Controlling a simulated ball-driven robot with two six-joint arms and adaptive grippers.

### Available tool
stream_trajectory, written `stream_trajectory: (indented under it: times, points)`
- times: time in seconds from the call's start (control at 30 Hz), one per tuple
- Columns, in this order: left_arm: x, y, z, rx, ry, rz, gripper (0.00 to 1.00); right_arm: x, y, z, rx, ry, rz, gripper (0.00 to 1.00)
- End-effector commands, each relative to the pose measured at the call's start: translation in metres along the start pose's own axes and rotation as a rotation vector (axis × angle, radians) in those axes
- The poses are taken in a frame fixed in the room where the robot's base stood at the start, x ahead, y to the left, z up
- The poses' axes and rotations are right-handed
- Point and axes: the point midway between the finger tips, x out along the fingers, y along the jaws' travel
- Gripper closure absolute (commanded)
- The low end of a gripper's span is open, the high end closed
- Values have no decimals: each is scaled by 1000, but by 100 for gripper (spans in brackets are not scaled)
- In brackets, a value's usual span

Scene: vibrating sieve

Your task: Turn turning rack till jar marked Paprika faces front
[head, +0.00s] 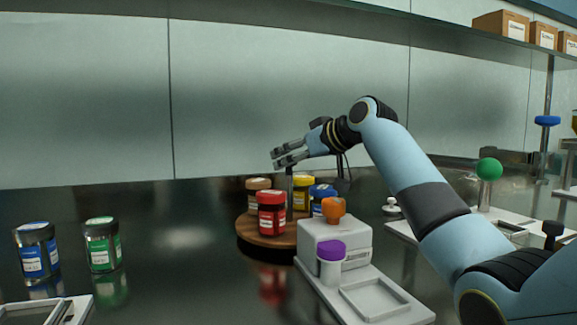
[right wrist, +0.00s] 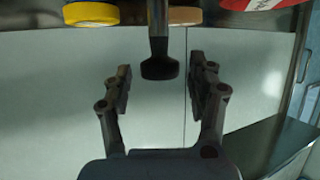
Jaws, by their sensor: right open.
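The turning rack (head: 249,236) is a round wooden disc on the dark counter, with a centre post. On it stand a red jar (head: 271,214) at the front, a yellow jar (head: 303,188) and a blue jar (head: 322,192) behind to the right, and a tan-lidded jar (head: 258,184) behind to the left. Their labels are too small to read. My right gripper (head: 280,157) is open above the rack. In the right wrist view the post's black knob (right wrist: 159,68) lies between the two open fingers (right wrist: 160,80), with no visible contact. My left gripper is not in view.
A white device (head: 335,242) with orange and purple knobs stands right of the rack, close to it. Blue (head: 36,251) and green (head: 102,246) labelled jars stand at the left. A green-ball lever (head: 489,170) is farther right.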

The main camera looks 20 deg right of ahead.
Motion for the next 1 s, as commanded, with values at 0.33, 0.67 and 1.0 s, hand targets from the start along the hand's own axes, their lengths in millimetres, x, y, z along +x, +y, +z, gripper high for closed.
stream_trajectory:
  times: [0.33,0.67,1.0]
  points:
    - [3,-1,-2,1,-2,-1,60,14,0,0,-1,-1,0,42]
    - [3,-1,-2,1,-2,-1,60,14,0,0,-1,-1,0,72]
    - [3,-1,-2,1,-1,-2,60,14,0,0,-1,-1,1,100]
